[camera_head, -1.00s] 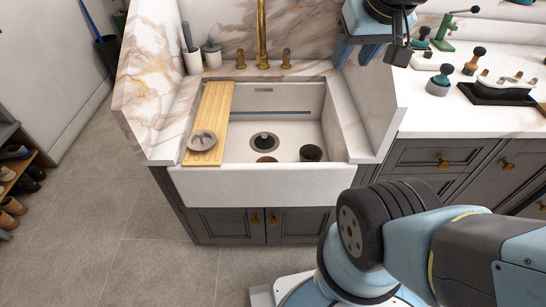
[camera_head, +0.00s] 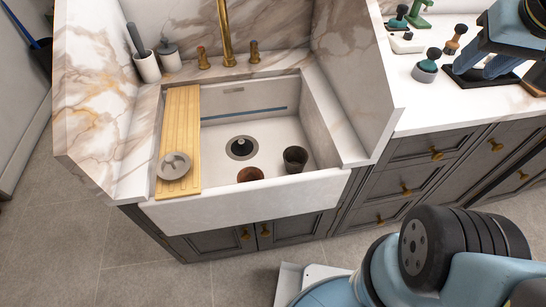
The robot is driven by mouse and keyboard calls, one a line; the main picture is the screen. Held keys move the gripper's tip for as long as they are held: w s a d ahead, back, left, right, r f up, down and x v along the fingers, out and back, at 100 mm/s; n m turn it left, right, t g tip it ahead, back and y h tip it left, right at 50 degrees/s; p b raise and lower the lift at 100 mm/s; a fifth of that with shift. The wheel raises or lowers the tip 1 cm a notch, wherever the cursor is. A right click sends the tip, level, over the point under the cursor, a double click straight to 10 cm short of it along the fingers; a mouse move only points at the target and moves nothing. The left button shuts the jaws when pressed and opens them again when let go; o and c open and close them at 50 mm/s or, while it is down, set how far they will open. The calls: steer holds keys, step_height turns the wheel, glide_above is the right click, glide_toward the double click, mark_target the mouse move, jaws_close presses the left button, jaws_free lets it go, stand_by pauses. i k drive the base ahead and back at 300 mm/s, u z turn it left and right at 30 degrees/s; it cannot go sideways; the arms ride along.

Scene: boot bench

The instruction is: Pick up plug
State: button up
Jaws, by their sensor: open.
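A round grey disc with a raised centre, which looks like the plug (camera_head: 174,166), lies on the front end of the wooden board (camera_head: 181,115) at the sink's left side. A flat brown round piece (camera_head: 250,174) lies on the sink floor near the front; I cannot tell exactly what it is. The dark drain (camera_head: 241,148) shows behind it. My gripper (camera_head: 486,64) is at the upper right, over the counter right of the sink. It is open and well away from the disc, and partly cut off by the picture edge.
A dark cup (camera_head: 295,158) stands in the sink's right part. The gold tap (camera_head: 225,35) rises at the back. Tall marble side panels (camera_head: 350,75) flank the basin. Small knobbed items, including a teal-and-grey one (camera_head: 427,68), stand on the right counter near my gripper.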

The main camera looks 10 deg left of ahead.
mark_target(241, 148)
steer(key=u, duration=0.3)
steer(key=i, duration=0.15)
steer(key=z, duration=1.8)
steer(key=k, duration=2.45)
steer(key=u, duration=1.3)
steer(key=i, duration=1)
steer(key=z, duration=0.05)
